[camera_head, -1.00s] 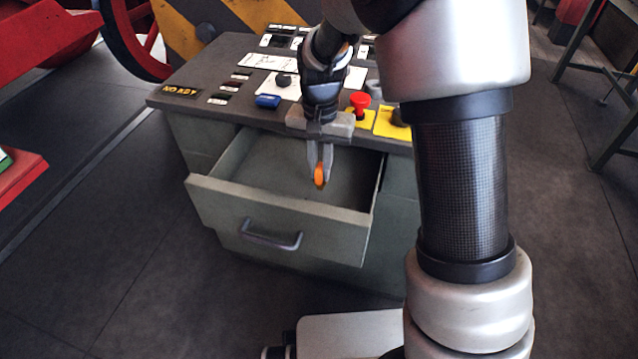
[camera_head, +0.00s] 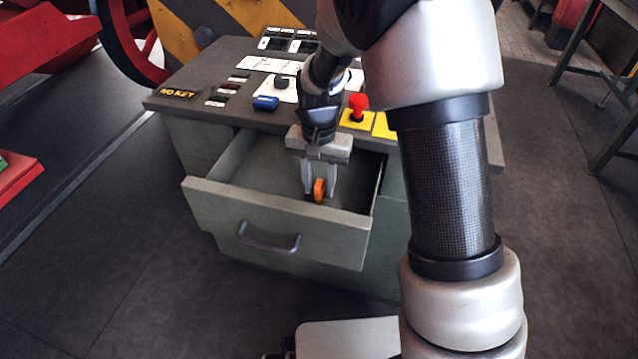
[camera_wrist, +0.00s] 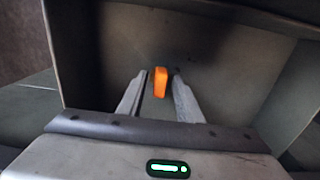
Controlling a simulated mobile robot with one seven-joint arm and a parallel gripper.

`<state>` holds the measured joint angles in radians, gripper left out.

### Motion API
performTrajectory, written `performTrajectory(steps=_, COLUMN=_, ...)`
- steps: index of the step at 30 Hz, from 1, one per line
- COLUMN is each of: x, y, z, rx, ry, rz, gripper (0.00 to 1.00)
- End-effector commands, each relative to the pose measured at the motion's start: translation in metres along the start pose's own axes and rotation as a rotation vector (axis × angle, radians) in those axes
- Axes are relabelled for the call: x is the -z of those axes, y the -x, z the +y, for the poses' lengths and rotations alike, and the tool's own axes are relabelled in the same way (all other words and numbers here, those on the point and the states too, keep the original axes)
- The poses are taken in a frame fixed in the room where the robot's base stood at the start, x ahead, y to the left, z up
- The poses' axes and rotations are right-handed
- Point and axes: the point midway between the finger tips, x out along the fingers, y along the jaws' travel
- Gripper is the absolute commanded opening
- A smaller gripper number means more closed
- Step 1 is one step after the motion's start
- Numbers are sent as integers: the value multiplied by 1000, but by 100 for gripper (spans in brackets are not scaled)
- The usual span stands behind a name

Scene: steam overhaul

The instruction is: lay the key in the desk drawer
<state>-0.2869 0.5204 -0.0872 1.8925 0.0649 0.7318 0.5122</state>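The desk drawer (camera_head: 335,235) is pulled open at the front of the grey desk. The key (camera_head: 319,188) shows as a small orange piece inside the drawer, towards its front right. My gripper (camera_head: 320,194) reaches down into the drawer from above, its fingers spread on either side of the key. In the wrist view, the orange key (camera_wrist: 160,83) is between the fingertips with gaps beside it. I cannot tell whether the key rests fully on the drawer floor.
The desk top (camera_head: 215,65) carries a blue button (camera_head: 265,103), a red mushroom button (camera_head: 358,104), other controls and a "NO KEY" label (camera_head: 178,93). The drawer's walls stand close around my gripper. The left part of the drawer is bare. Red machinery (camera_head: 35,45) stands at the left.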

Motion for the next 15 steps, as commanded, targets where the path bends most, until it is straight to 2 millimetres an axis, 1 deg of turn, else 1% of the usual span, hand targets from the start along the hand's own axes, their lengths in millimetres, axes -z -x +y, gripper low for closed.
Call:
performTrajectory(steps=4, x=0, y=4, z=0, rx=0, ry=0, rz=1, gripper=32)
performTrajectory(steps=7, x=1, y=14, z=-1, rx=2, ry=0, rz=3, gripper=32)
performTrajectory(steps=11, x=1, y=39, z=-1, rx=3, ry=1, rz=4, gripper=32)
performTrajectory(steps=15, x=1, y=71, z=-1, rx=3, ry=1, rz=4, gripper=32)
